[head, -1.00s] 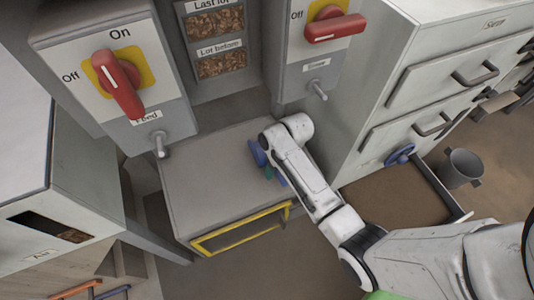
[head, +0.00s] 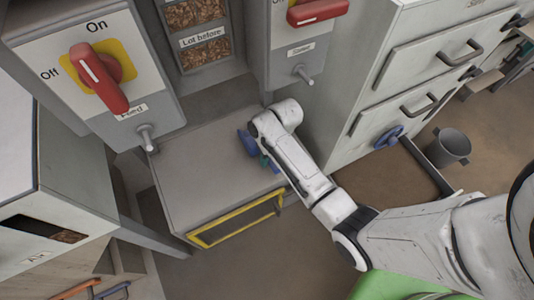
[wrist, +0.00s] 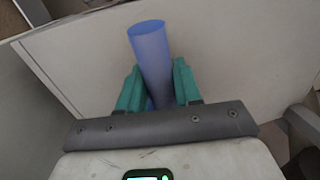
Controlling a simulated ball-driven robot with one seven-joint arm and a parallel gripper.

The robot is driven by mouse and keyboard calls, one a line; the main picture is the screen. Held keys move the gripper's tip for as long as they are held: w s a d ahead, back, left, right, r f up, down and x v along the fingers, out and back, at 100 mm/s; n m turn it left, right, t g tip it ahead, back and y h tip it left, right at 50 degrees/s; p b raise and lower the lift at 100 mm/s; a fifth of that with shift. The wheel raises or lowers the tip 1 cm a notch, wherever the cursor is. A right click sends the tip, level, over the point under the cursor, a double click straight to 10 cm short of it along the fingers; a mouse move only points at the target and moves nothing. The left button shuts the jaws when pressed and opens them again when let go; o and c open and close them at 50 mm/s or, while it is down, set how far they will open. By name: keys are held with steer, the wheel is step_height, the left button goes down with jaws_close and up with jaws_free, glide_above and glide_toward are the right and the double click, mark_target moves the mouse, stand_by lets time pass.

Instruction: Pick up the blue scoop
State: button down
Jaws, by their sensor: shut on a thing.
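The blue scoop (head: 248,143) shows in the head view as a small blue shape over the grey work surface (head: 195,170), beside the end of my arm. My arm hides much of it. In the wrist view, a smooth blue cylindrical part of the scoop (wrist: 150,50) stands between the two teal fingers of my gripper (wrist: 158,85). The fingers are shut on it, one on each side. My gripper shows in the head view only as a bit of teal (head: 265,161). I cannot tell whether the scoop touches the surface.
The Feed box with its red lever (head: 100,78) stands at the left, another red-levered box (head: 318,12) at the back. A grey drawer cabinet (head: 420,75) stands right, with an open brown drawer (head: 385,178) below. A yellow frame (head: 235,220) edges the surface. A grey bin (head: 448,148) stands far right.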

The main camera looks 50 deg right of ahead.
steer(key=shift+r, duration=0.5)
steer(key=s+d+r+p, duration=0.1)
steer(key=s+r+p, duration=0.4)
steer(key=s+r, duration=0.6)
steer(key=s, duration=0.3)
steer(key=shift+d+r+p, duration=0.25)
steer(key=shift+r+p, duration=0.05)
steer(key=shift+p, duration=0.1)
